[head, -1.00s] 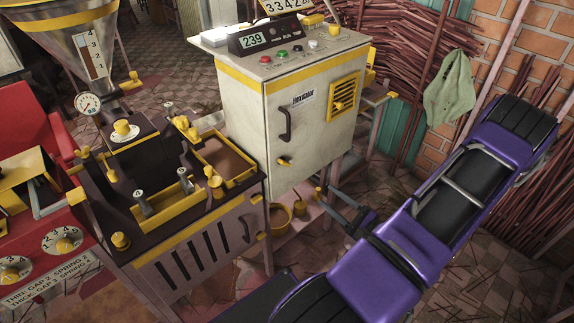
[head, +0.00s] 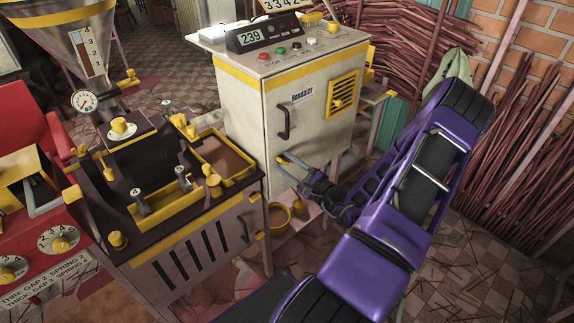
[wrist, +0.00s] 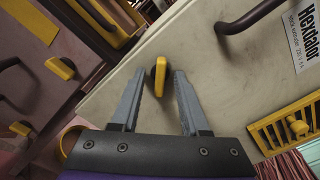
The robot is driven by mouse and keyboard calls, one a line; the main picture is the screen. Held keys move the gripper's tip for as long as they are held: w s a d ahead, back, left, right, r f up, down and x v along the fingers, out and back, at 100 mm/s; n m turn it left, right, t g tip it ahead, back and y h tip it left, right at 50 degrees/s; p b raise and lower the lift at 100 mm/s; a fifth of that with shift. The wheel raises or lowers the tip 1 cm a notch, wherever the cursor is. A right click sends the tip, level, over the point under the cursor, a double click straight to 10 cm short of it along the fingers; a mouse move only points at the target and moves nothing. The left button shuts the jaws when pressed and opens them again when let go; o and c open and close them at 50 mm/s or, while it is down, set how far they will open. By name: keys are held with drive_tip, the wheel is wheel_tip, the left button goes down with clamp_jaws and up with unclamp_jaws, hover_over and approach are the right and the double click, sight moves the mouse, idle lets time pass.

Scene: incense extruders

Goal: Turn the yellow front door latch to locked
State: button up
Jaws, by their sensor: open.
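The yellow front door latch (wrist: 160,75) is a small knob on a dark base on the pale cabinet door (wrist: 215,75). In the wrist view it stands between my gripper's two grey fingers (wrist: 159,84), with a gap on each side. Its long axis runs roughly along the fingers. In the head view my gripper (head: 288,165) reaches the lower left of the cabinet door, and the latch is partly hidden behind the fingers. My gripper is open and holds nothing. I cannot tell whether a finger touches the door.
A dark door handle (head: 284,122) sits above the latch, and a yellow vent (head: 343,95) is to its right. The dark extruder machine (head: 190,215) stands close on the left. A yellow bucket (head: 279,214) is below. Bundled sticks line the wall.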

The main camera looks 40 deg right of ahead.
drive_tip(key=shift+w, duration=0.15)
clamp_jaws()
drive_tip(key=shift+r+m+p, duration=0.1)
drive_tip(key=shift+m+p, duration=0.25)
drive_tip(key=shift+m, duration=0.05)
drive_tip(key=shift+m+p, duration=0.7)
drive_tip(key=shift+m, duration=0.3)
drive_tip(key=m+p, duration=0.2)
drive_tip(key=m, duration=0.1)
drive_tip(key=shift+m, duration=0.4)
drive_tip(key=m+p, duration=0.2)
drive_tip(key=m, duration=0.3)
drive_tip(key=shift+m, duration=0.7)
